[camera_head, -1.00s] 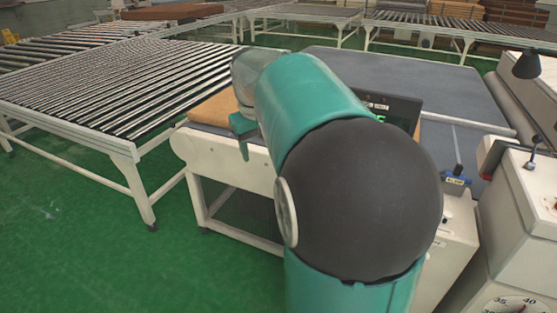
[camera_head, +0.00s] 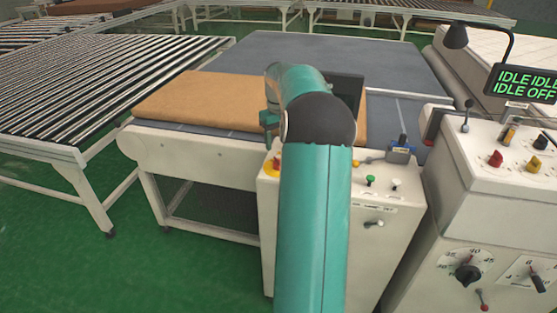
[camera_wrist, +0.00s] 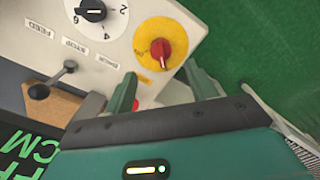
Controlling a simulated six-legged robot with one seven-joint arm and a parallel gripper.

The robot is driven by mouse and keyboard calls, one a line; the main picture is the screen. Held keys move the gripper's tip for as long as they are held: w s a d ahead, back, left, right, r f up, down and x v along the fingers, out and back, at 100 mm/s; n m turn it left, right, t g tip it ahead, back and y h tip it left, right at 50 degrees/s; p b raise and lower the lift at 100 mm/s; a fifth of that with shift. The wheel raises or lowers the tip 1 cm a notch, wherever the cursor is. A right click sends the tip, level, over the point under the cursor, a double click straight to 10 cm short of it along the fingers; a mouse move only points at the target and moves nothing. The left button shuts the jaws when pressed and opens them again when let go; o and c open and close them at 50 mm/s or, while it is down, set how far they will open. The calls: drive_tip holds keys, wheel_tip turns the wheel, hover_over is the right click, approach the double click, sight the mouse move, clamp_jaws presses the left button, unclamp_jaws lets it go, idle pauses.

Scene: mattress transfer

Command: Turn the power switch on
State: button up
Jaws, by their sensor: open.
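The power switch looks to be a red rotary knob (camera_wrist: 161,50) on a round yellow plate on a white control panel (camera_wrist: 112,42) in the wrist view. In the head view a bit of red and yellow (camera_head: 273,165) shows at the left end of the control box (camera_head: 385,240), partly behind my arm. My gripper (camera_wrist: 160,72) has its two green fingers apart, with the knob just beyond the tips and between them in the picture. Nothing is held. Whether a fingertip touches the panel cannot be told. In the head view my arm hides most of the gripper.
The wrist view also shows a black dial (camera_wrist: 90,10), a black-knobbed lever (camera_wrist: 40,90) and a red button (camera_wrist: 135,104) beside the left finger. A brown mattress (camera_head: 200,100) lies behind the box. A console (camera_head: 500,195) with a lit display (camera_head: 525,84) stands right.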

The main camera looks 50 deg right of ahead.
wheel_tip(320, 180, down, 8)
drive_tip(key=shift+f, duration=0.1)
drive_tip(key=c, duration=1)
